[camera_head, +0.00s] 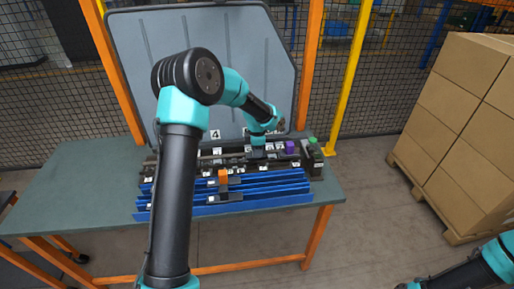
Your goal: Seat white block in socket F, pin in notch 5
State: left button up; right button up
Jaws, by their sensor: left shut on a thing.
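My left arm reaches in over the table, and its gripper (257,148) is low over the back right of the dark fixture row (208,160). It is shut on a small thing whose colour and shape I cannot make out. I cannot pick out the white block clearly anywhere. Small white number tags line the fixture, one reading 4 (215,134). The socket letters and notch numbers are too small to read, so I cannot tell socket F or notch 5. My right arm shows only at the bottom right corner, with its gripper out of view.
An orange block (222,175) stands on the blue rails (275,188) in front. A purple block (291,147) and a green-topped part (312,141) are right of the gripper. The table's left side (85,180) is clear.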

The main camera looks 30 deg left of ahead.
pick_arm(q)
jog(key=shift+f, duration=0.3)
jog(key=o, duration=1.2)
jog(key=shift+c, duration=0.2)
notch_tip(320, 180, up, 18)
jog(key=shift+f, duration=0.25)
